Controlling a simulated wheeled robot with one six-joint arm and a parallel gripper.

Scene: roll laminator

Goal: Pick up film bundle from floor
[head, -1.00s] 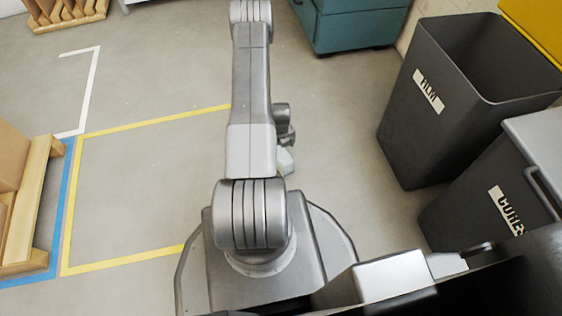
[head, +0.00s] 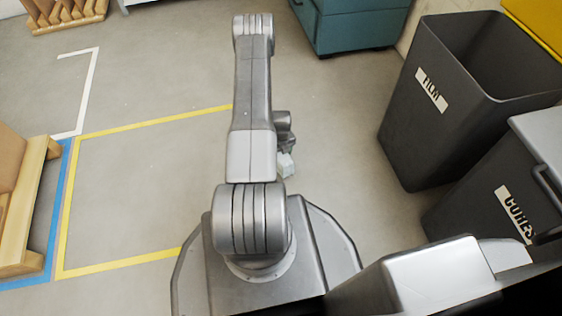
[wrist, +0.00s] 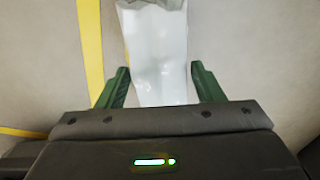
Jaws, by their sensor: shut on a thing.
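The film bundle (wrist: 158,50) is a whitish, crumpled, long piece in the wrist view, running from the top edge down between the two green fingers. My gripper (wrist: 159,72) is shut on it, one finger at each side. In the head view a small pale part of the bundle (head: 286,167) shows just right of my arm. The rest of it and most of the gripper are hidden behind the arm. I cannot tell how far the bundle is from the floor.
A dark bin labelled FILM (head: 425,125) stands open at the right. A lidded bin labelled CORES (head: 470,205) is nearer. A teal cabinet (head: 350,30) is at the back, a wooden pallet (head: 35,215) at the left. The yellow-marked floor (head: 140,190) is clear.

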